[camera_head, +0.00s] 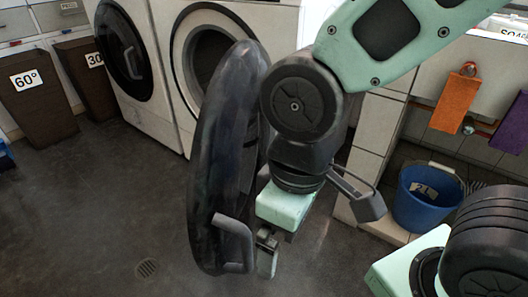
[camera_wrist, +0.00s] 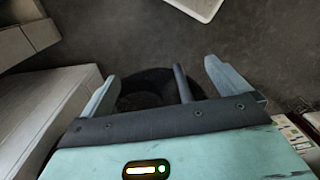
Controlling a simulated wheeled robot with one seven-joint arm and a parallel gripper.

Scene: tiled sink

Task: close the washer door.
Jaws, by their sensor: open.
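The washer (camera_head: 180,50) is a white front-loader with its round drum opening showing. Its dark, glossy round door (camera_head: 212,150) stands swung open toward the camera, seen nearly edge-on. The door's grey handle (camera_head: 232,226) is low on its near side. My gripper (camera_head: 266,256) points down just right of the door's lower part, close to the handle. In the wrist view my gripper (camera_wrist: 160,72) has its two pale fingers spread wide. A dark rounded shape and a dark bar, apparently the door and its handle, show between them. I cannot tell whether they touch.
A second washer (camera_head: 120,60) with its door shut stands to the left, with brown bins (camera_head: 38,95) beyond. A blue bucket (camera_head: 428,200) stands at the right under the tiled sink (camera_head: 460,80). The dark floor (camera_head: 95,210) at left is clear.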

